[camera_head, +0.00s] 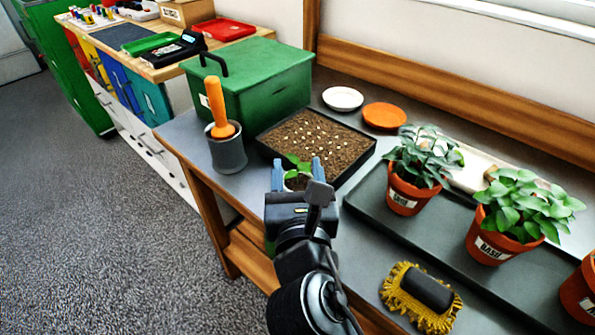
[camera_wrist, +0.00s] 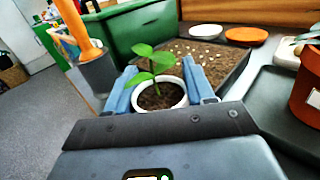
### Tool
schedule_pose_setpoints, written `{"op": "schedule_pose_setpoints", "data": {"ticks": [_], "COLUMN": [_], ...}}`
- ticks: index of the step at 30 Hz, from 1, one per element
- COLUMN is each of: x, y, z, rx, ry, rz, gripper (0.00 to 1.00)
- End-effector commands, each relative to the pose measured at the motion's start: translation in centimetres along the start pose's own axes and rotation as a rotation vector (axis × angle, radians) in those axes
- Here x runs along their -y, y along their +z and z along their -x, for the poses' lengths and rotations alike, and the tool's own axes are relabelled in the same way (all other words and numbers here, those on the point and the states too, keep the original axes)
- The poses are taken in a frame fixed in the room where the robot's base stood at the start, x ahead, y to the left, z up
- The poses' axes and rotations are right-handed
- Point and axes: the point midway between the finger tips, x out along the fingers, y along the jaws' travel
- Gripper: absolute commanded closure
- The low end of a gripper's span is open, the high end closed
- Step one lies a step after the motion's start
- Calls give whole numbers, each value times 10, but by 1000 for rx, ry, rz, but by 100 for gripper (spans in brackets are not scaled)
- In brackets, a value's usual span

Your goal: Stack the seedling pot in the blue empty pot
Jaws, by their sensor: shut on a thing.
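The seedling pot (camera_wrist: 184,104) is a small white pot with dark soil and a green seedling. My gripper (camera_head: 297,168) is shut on it, with one blue finger on each side. In the head view the seedling pot (camera_head: 291,174) shows only in part, as my gripper hides most of it. It is upright, near the front edge of the bench by the seed tray. I cannot see a blue empty pot in either view.
A black seed tray (camera_head: 264,145) lies just beyond my gripper. A grey holder (camera_head: 227,155) with an orange-handled tool stands left, before a green crate (camera_head: 262,92). A dark tray (camera_head: 366,204) with potted basil is right.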

Motion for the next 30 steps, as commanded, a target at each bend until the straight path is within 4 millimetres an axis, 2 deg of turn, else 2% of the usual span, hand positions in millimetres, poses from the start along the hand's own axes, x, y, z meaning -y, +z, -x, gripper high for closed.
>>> {"op": "schedule_pose_setpoints", "data": {"ticks": [13, 14, 15, 21, 30], "x": [0, 0, 0, 0, -1], "y": [-13, -14, -15, -17, -14], "z": [0, 0, 0, 1, 1], "rx": [-5, -7, -8, -13, -13], "ry": [0, 0, 0, -1, 2], "rz": [1, 1, 2, 2, -1], "gripper": [79, 45, 41, 22, 22]}}
